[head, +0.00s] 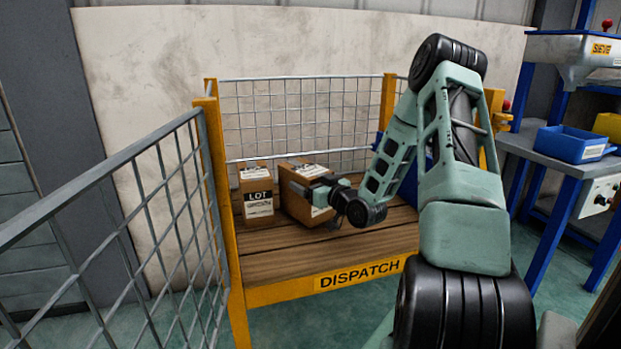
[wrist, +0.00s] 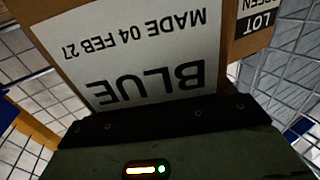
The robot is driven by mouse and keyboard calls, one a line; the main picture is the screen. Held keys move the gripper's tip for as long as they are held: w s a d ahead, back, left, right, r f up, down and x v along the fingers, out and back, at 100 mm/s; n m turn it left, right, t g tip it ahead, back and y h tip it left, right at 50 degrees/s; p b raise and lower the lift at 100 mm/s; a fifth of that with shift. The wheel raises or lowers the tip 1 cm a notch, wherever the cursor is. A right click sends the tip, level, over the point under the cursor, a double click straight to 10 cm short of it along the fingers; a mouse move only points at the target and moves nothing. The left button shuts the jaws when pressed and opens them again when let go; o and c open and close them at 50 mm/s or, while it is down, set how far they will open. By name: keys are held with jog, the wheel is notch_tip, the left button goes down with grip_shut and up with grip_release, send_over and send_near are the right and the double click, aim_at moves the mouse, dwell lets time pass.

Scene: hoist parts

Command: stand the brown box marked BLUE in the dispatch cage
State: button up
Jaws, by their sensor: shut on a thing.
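The brown box marked BLUE (head: 297,207) is inside the dispatch cage, to the right of another box. My gripper (head: 322,190) is shut on it from the right. In the wrist view its white label (wrist: 140,50) reads BLUE, upside down, close against the dark gripper edge (wrist: 165,120). The box looks roughly upright and turned at an angle. Its bottom is at or just above the cage's planks; I cannot tell whether it touches. The dispatch cage (head: 368,274) has a yellow frame, mesh sides and a wooden deck. My gripper hides part of the box.
A brown box marked LOT (head: 258,205) stands on the deck at the left, close beside the held box; its label also shows in the wrist view (wrist: 257,20). Front deck planks are bare. A blue-legged bench (head: 545,150) with a blue bin (head: 572,144) stands right.

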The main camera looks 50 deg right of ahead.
jog(key=shift+f, duration=0.4)
jog(key=o, duration=1.8)
jog(key=shift+f, duration=0.25)
jog(key=s, duration=0.4)
jog(key=s+a+p, duration=0.1)
jog(key=s, duration=0.3)
jog(key=s+a+p, duration=0.1)
jog(key=s, duration=0.3)
jog(key=shift+r, duration=0.1)
